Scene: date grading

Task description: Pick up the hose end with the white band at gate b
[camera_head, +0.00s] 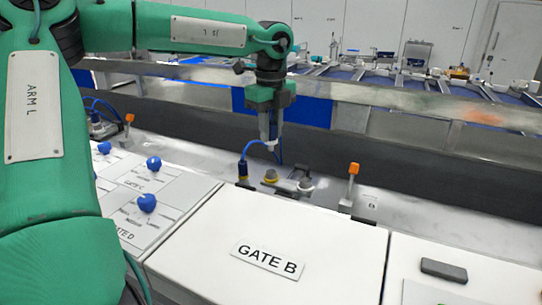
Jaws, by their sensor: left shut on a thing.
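My left gripper (269,138) points down behind the far edge of the white box labelled GATE B (267,259). It is shut on the hose end with the white band (271,146), whose white part shows at the fingertips. A thin blue hose (250,145) curves from the hose end down to a dark blue fitting (243,168) just left of it. The hose end is held above the grey shelf, above a yellow-ringed fitting (271,176) and a grey-white knob (305,185). The fingers partly hide the hose end. My right gripper is out of view.
An orange-topped lever (353,169) stands right of the fittings; another (129,118) stands far left. Blue knobs (147,203) sit on the GATE C and GATE D panels. A metal rail (400,98) runs behind. A dark grey block (444,270) lies at right.

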